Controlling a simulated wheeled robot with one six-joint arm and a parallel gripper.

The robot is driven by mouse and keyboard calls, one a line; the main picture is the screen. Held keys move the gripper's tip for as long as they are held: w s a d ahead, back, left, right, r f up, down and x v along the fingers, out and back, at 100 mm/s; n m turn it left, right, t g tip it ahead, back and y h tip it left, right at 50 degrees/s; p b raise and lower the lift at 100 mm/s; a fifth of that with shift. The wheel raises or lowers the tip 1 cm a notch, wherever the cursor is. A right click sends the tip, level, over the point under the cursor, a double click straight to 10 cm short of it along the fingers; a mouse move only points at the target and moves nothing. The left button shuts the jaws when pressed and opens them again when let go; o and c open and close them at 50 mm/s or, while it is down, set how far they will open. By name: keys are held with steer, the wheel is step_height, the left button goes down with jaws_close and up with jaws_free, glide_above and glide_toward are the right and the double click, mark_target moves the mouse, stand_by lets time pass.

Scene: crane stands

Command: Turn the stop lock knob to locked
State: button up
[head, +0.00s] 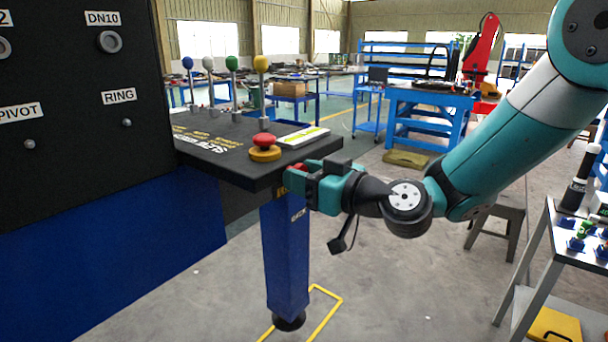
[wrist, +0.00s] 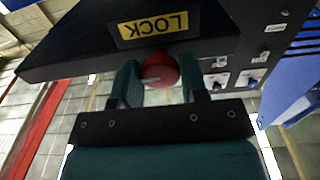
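The stop lock knob is a red round knob (wrist: 160,68) on the edge of the dark console, beside a yellow LOCK label (wrist: 153,26) that appears upside down in the wrist view. A bit of its red (head: 299,168) shows in the head view at the console's front corner. In the head view my gripper (head: 302,182) reaches in from the right, roughly level. The knob's lock position cannot be read.
The console top (head: 225,135) carries a red mushroom button (head: 264,141) on a yellow base, a white-and-green pad (head: 303,136) and several ball-topped levers. A blue leg (head: 286,255) stands below my gripper. A trolley (head: 570,235) stands at the right. The floor between is mostly clear.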

steer(key=shift+c, duration=0.9)
steer(key=shift+m, duration=0.3)
steer(key=m+p, duration=0.1)
steer(key=m, duration=1.6)
steer(key=shift+m, duration=0.3)
steer(key=o, duration=0.9)
